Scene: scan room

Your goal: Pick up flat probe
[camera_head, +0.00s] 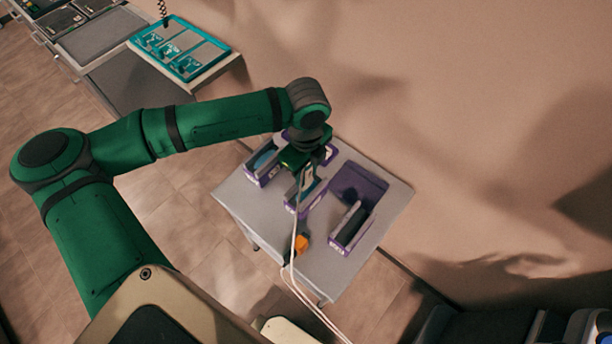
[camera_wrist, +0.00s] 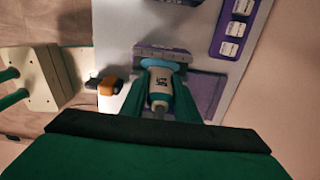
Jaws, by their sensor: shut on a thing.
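A probe with a white body, dark lettering and a pale blue head (camera_wrist: 160,88) sits between the green fingers of my gripper (camera_wrist: 162,80). My gripper is shut on its body. In the head view my gripper (camera_head: 304,176) is over the middle of the grey cart top, and the white probe (camera_head: 307,180) shows below it. A white cable runs from there toward the front. A purple holder (camera_wrist: 150,51) lies just beyond the probe's head; I cannot tell whether the probe still touches it.
The grey cart top (camera_head: 240,200) also carries a purple holder with a blue item (camera_head: 263,160) at left, one with a dark item (camera_head: 352,225) at right, and a purple recess or mat (camera_head: 360,183). An orange and black object (camera_head: 301,243) lies near the front edge. A wall stands behind.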

